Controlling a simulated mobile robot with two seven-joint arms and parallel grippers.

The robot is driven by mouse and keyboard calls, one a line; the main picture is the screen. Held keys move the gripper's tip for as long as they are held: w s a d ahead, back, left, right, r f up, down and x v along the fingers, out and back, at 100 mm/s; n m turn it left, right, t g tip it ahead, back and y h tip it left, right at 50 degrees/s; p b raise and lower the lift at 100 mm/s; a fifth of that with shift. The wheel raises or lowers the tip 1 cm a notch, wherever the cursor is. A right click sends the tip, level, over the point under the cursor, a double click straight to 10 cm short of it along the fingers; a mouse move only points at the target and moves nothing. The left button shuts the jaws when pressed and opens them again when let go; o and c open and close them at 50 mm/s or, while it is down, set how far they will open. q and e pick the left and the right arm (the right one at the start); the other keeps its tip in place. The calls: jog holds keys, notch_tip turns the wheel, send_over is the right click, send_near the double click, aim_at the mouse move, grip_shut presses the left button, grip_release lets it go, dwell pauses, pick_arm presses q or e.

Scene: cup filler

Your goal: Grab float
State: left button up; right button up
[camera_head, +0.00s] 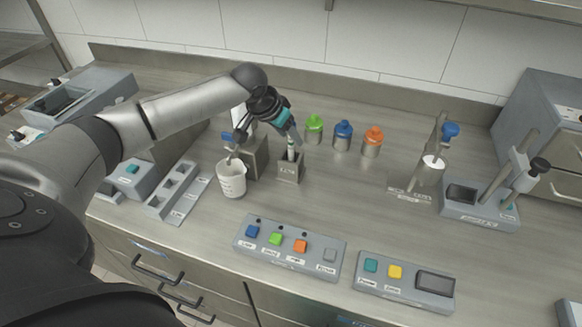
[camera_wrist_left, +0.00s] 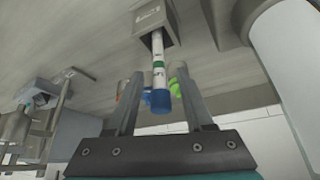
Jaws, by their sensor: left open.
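A slim white tube with a green band and a blue end, which looks like the float (camera_wrist_left: 158,72), stands in a grey square holder (camera_head: 289,171) on the steel counter. In the head view, part of the float (camera_head: 291,151) shows above the holder. My left gripper (camera_head: 295,136) comes down over it from the upper left. In the left wrist view, the open gripper (camera_wrist_left: 157,80) has one finger on each side of the tube. I cannot tell whether either finger touches it. The tube's lower part is hidden inside the holder. My right gripper is not in view.
A white beaker (camera_head: 231,179) stands left of the holder, beside a grey dispenser block (camera_head: 256,158). Green (camera_head: 314,130), blue (camera_head: 343,135) and orange (camera_head: 372,141) capped bottles stand behind. Button panels (camera_head: 289,250) line the front.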

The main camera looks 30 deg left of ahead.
pick_arm(q)
jog(key=shift+x, duration=0.9)
grip_shut()
dwell(0.8)
